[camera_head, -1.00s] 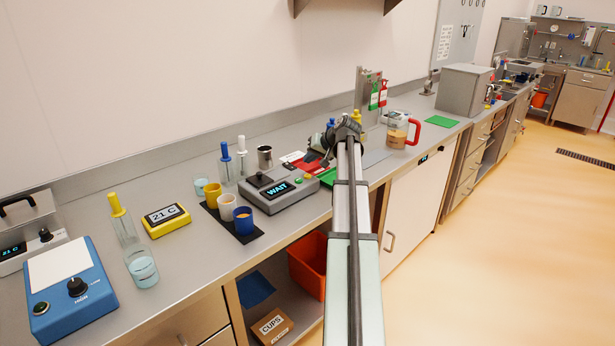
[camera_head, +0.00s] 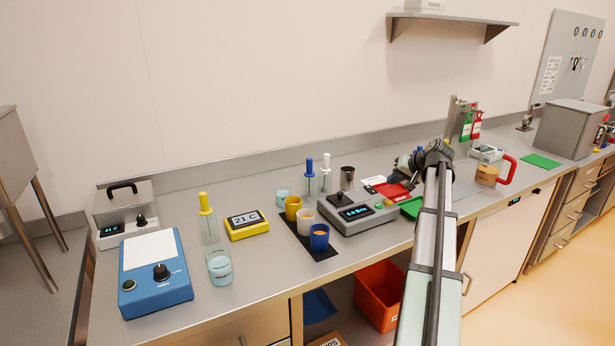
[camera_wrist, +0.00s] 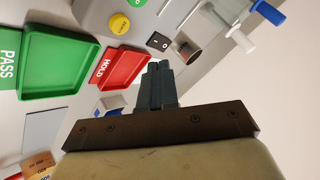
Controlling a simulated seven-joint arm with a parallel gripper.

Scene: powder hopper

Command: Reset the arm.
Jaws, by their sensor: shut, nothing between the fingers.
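My gripper (camera_wrist: 157,85) shows in the wrist view with its dark fingers together and nothing between them. It is over the counter, near a red tray marked HOLD (camera_wrist: 125,69) and a green tray marked PASS (camera_wrist: 60,62). In the head view my arm reaches from the lower right over the counter (camera_head: 262,265). Its wrist hides part of the red tray (camera_head: 392,190) and the green tray (camera_head: 411,208), and the fingertips are hard to make out there.
A grey scale (camera_head: 357,214) stands left of my wrist. Yellow, white and blue cups (camera_head: 319,238) stand on a black mat. A jug with a red handle (camera_head: 488,175) stands to the right. A blue device (camera_head: 155,272) and a beaker (camera_head: 219,268) are at left. An orange bin (camera_head: 378,292) sits below.

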